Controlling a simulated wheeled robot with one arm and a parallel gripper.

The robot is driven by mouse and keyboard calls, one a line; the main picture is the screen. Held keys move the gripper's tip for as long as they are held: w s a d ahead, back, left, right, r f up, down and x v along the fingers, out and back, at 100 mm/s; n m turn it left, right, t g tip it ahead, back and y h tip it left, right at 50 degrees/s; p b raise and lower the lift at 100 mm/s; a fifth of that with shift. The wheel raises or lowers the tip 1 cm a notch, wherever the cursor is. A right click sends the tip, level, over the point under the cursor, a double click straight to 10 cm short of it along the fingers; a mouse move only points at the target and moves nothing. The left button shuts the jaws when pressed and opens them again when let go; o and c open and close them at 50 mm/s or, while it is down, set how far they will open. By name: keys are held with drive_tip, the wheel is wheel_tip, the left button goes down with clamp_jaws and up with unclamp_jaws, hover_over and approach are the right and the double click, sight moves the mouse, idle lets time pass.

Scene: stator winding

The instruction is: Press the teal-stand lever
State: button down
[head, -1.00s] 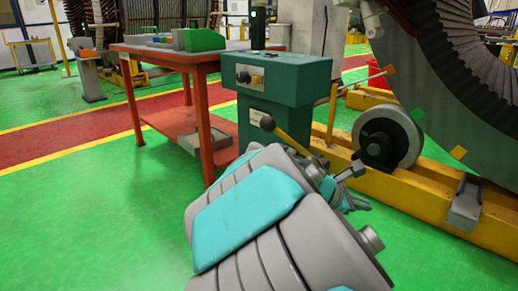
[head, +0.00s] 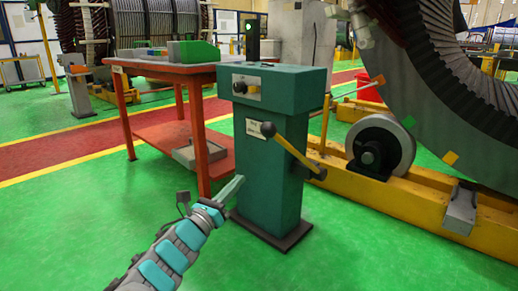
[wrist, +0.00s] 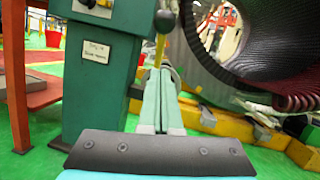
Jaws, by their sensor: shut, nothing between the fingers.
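The teal stand (head: 272,150) stands upright on a dark base plate. Its lever (head: 290,148) has a yellow rod and a black ball knob (head: 268,129); the rod slopes from the knob at upper left to a dark pivot at lower right. My gripper (head: 238,182) is shut and empty, left of the stand's lower body and below the knob. In the wrist view my gripper's fingers (wrist: 163,72) lie together, and the lever knob (wrist: 165,21) shows beyond and above their tips. The stand (wrist: 98,75) fills the left there. I cannot tell whether the fingertips touch the stand.
A red-orange table (head: 160,68) stands left of and behind the stand. A yellow rail (head: 410,195) with a grey roller (head: 388,145) and the large stator ring (head: 440,110) are at right. Green floor is open in front.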

drive_tip(key=shift+d, duration=0.1)
drive_tip(key=a+r+b+x, duration=0.1)
drive_tip(key=r+x, duration=0.1)
drive_tip(key=x, duration=1.1)
drive_tip(key=shift+s+r+b, duration=0.2)
drive_tip(key=shift+r+b, duration=0.1)
drive_tip(key=shift+b, duration=0.1)
